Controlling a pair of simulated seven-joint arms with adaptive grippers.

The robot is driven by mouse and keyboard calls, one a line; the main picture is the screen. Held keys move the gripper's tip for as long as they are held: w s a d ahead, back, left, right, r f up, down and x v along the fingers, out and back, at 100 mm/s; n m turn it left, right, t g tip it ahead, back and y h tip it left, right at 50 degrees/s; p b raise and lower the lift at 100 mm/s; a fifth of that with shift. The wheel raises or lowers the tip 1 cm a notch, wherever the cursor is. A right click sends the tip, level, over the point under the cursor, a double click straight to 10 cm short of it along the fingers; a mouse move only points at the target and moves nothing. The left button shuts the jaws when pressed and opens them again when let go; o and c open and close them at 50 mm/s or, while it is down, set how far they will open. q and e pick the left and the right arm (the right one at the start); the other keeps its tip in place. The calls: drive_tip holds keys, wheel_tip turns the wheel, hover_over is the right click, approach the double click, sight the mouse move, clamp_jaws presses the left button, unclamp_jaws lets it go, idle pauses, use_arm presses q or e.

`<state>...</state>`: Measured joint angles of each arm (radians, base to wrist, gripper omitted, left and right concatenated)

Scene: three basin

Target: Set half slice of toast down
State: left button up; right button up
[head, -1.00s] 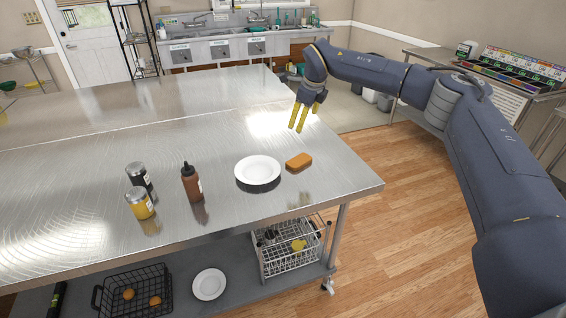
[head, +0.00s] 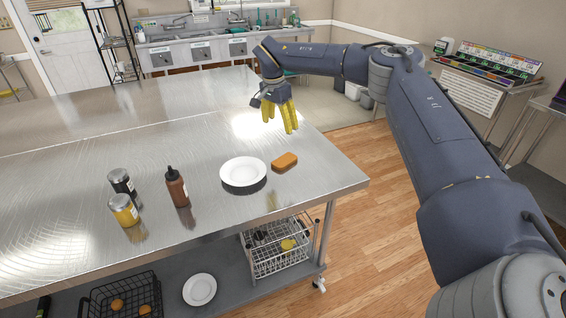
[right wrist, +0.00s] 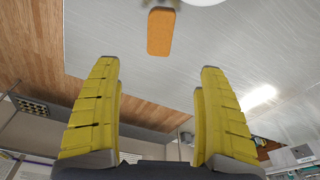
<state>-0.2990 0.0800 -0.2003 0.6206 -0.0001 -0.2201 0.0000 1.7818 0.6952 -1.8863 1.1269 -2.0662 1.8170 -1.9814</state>
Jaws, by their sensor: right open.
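The half slice of toast (head: 285,162) is an orange-brown piece lying flat on the steel table (head: 90,165), just right of a white plate (head: 243,173). The toast also shows at the top of the right wrist view (right wrist: 161,32), ahead of my fingers and apart from them. My right gripper (head: 280,122) has yellow fingers spread open with nothing between them. In the head view it is above the table, behind the toast. The fingers are wide apart in the right wrist view (right wrist: 160,85). My left gripper is not in view.
A brown sauce bottle (head: 177,187), a dark-lidded jar (head: 121,184) and a yellow jar (head: 124,210) stand left of the plate. The lower shelf holds a black basket (head: 122,295), a second plate (head: 200,289) and a white wire basket (head: 277,252). The table's back left is clear.

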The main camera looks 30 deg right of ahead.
sight(285, 160)
drive_tip(key=f, duration=0.5)
drive_tip(key=d+f, duration=0.1)
drive_tip(key=f, duration=0.5)
drive_tip(key=d+f, duration=0.1)
drive_tip(key=f, duration=0.5)
drive_tip(key=shift+w+d, duration=0.15)
drive_tip(key=shift+w, duration=0.15)
drive_tip(key=c, duration=1)
drive_tip(key=shift+r, duration=0.1)
